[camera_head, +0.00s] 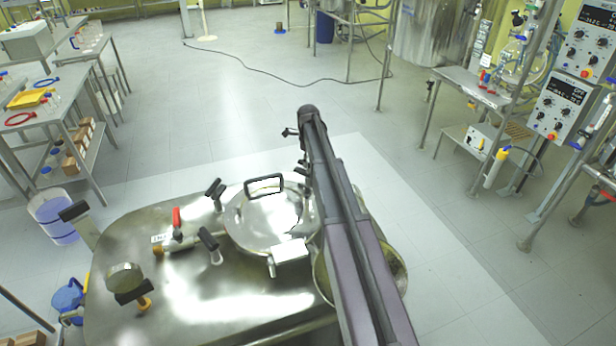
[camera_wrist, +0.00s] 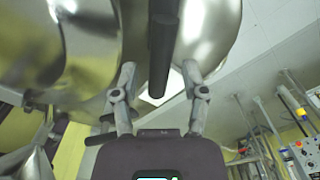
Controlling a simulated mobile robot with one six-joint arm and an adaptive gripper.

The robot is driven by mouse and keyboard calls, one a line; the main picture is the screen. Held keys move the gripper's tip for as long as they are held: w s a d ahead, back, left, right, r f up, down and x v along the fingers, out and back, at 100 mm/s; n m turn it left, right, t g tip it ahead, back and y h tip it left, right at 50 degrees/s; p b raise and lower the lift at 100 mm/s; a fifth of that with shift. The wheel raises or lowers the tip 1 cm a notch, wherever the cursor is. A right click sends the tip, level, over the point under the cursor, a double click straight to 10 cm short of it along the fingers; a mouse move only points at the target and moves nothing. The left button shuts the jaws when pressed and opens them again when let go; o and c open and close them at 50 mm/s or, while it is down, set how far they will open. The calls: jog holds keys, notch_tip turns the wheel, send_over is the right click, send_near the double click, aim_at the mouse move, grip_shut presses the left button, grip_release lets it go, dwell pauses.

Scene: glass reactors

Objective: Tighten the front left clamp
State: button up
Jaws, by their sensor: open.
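A round polished hatch lid (camera_head: 265,222) with a black handle sits on the steel vessel top (camera_head: 190,300). A black-handled clamp (camera_head: 208,239) is at its front left, and another (camera_head: 214,188) is at its back left. I cannot tell the clamps' tightness. In the wrist view, my gripper (camera_wrist: 158,68) has its two fingers apart. A dark rod-like handle (camera_wrist: 162,45) runs between them, and I cannot tell which part it belongs to or whether the fingers touch it. In the head view my arm hides the lid's right side, and my gripper's fingers cannot be made out.
A red-handled valve (camera_head: 177,220) and a round metal knob (camera_head: 124,277) stand on the vessel top at left. A bench (camera_head: 60,103) is at far left. Control boxes (camera_head: 558,103) are at right. The floor behind the vessel is mostly clear, with a cable across it.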

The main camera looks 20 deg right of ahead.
aim_at(308, 173)
jog(key=shift+f+b, duration=2.35)
jog(key=shift+f, duration=0.25)
